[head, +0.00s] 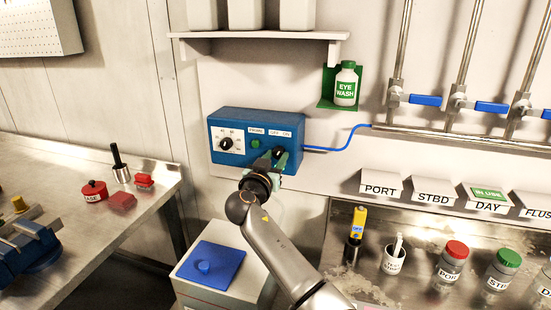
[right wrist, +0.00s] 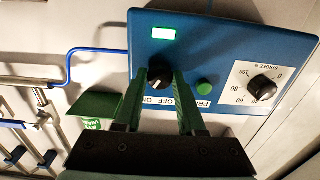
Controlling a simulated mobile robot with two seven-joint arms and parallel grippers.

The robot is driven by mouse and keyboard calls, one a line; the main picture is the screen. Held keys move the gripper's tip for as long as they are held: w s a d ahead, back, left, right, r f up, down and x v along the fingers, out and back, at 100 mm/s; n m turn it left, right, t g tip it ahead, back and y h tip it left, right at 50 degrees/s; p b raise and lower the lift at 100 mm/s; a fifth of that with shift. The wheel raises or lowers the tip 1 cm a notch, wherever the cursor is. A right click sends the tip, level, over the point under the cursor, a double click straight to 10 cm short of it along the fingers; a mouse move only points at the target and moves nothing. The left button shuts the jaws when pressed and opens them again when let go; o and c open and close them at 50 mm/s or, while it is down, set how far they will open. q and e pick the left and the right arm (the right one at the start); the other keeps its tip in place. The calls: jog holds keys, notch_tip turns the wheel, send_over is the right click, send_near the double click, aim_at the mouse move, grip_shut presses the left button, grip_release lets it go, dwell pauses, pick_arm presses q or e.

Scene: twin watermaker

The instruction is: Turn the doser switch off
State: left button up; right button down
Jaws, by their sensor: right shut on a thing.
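The doser is a blue box (head: 232,151) on the wall, with OFF and ON labels above a black rotary switch. My right gripper (head: 279,157) is at the switch on the box's right side. In the right wrist view the black switch knob (right wrist: 160,73) sits between the two green fingers of my right gripper (right wrist: 160,76), which is shut on it. A white mark on the knob's edge faces the OFF and ON labels, seemingly nearer ON, but the fingers partly cover it. A pale green indicator (right wrist: 163,34) on the box is lit. My left gripper is not in view.
A white stroke dial (right wrist: 262,88) and a green prime button (right wrist: 204,88) lie beside the switch. A blue tube (head: 340,146) leaves the box's right side. An eye wash bottle (head: 346,84) and shelf (head: 258,36) are above.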

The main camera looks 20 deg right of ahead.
jog(key=shift+n, duration=0.3)
jog(key=shift+n+b, duration=0.45)
jog(key=shift+n, duration=0.55)
jog(key=n, duration=0.2)
jog(key=shift+r+n, duration=0.1)
jog(key=shift+n, duration=0.2)
jog(key=n, duration=0.3)
jog(key=shift+n+p, duration=0.3)
jog(key=shift+r+n+p, duration=0.1)
jog(key=shift+n+p, duration=0.4)
jog(key=shift+n, duration=1)
jog(key=c, duration=0.5)
grip_release()
